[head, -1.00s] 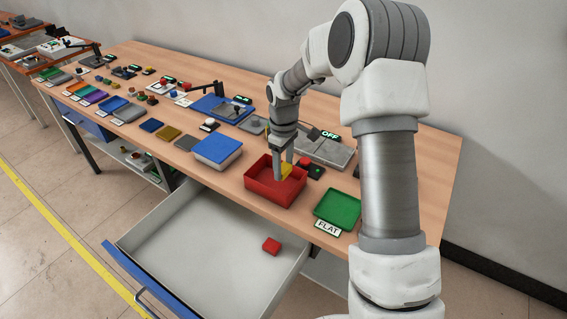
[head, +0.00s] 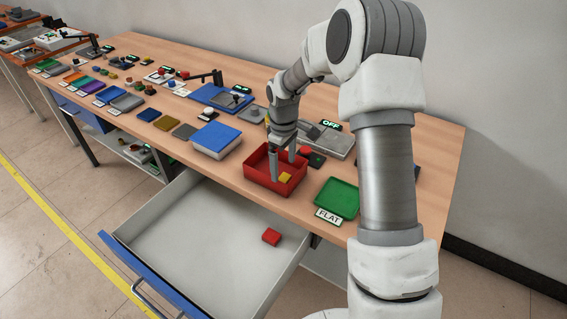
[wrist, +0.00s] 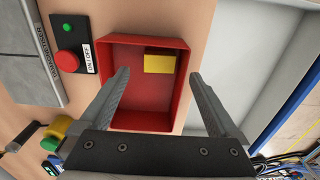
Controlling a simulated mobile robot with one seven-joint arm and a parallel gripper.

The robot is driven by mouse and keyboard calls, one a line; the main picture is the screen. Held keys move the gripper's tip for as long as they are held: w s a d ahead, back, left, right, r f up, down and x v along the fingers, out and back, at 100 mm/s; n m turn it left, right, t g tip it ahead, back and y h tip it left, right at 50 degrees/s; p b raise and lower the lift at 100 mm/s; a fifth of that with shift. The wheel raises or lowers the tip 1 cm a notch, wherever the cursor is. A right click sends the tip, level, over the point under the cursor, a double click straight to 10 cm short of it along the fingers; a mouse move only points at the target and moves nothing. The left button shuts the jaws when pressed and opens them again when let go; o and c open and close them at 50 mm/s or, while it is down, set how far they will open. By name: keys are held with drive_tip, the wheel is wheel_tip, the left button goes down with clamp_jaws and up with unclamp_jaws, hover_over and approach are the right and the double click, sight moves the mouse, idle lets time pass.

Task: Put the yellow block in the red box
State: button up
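The yellow block (head: 285,177) lies inside the red box (head: 262,179) on the table, near the front right of the box in the head view. In the wrist view the yellow block (wrist: 160,64) rests on the box floor against one wall of the red box (wrist: 150,122), apart from both fingers. My gripper (head: 283,166) is over the box, its fingers spread wide and pointing down. In the wrist view my gripper (wrist: 167,85) is open with nothing between its fingertips.
A green tray (head: 338,198) with a FLAT label is right of the box, and a blue-lidded box (head: 216,139) is left. A red button (head: 305,151) is just behind. The open drawer (head: 190,225) below holds a red block (head: 271,236).

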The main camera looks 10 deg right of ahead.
drive_tip(key=shift+r, duration=0.1)
wheel_tip(320, 180, up, 17)
drive_tip(key=p, duration=0.2)
drive_tip(key=shift+r, duration=0.15)
idle(0.5)
drive_tip(key=s+r+m+t, duration=0.2)
drive_tip(key=s+r+m, duration=0.2)
drive_tip(key=s+r, duration=0.75)
drive_tip(key=s+f+m+t+p, duration=0.1)
drive_tip(key=s+m+t, duration=0.2)
drive_tip(key=s, duration=1.5)
drive_tip(key=shift+f+m+t, duration=0.3)
drive_tip(key=shift+f+m, duration=0.1)
drive_tip(key=shift+m, duration=0.6)
